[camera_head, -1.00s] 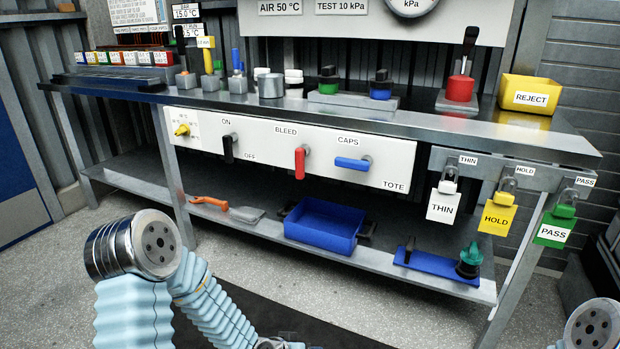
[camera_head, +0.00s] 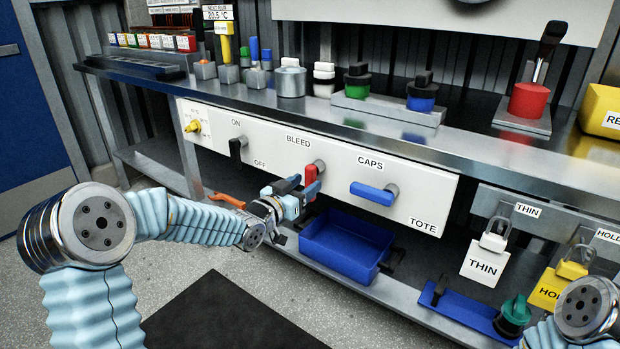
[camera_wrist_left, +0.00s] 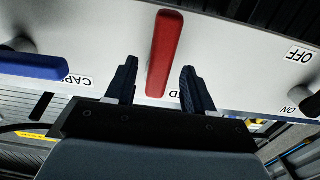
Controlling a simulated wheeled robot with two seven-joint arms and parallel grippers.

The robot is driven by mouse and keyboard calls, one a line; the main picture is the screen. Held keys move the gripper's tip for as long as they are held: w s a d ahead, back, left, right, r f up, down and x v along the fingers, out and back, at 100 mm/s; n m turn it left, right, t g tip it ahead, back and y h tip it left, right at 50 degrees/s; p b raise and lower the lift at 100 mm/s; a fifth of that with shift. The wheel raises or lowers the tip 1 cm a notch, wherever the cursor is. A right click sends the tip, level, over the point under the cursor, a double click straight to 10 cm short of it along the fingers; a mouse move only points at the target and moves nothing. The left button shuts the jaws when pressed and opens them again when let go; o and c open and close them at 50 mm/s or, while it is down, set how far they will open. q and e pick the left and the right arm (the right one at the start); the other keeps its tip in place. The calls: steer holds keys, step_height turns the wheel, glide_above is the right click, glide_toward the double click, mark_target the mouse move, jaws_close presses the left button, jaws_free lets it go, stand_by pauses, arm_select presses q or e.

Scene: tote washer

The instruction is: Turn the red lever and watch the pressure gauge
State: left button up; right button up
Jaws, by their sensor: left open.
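The red lever (camera_head: 311,173) sits under the BLEED label on the white panel (camera_head: 425,188) and hangs down. In the left wrist view the red lever (camera_wrist_left: 165,50) stands between the two fingers, with a gap on each side. My left gripper (camera_head: 300,187) is open at the lever; its fingers (camera_wrist_left: 158,72) straddle the lever's end and do not appear to touch it. Only the lower rim of the pressure gauge (camera_head: 474,2) shows at the top edge of the head view; its dial is cut off. My right gripper is out of view.
A black ON/OFF lever (camera_head: 236,150) is left of the red lever, and a blue CAPS lever (camera_head: 373,193) is right. The bench top (camera_head: 400,138) overhangs above the panel. A blue bin (camera_head: 345,246) stands on the lower shelf below the gripper.

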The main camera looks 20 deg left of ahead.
arm_select(q)
steer(key=shift+x, duration=1.5)
jaws_close()
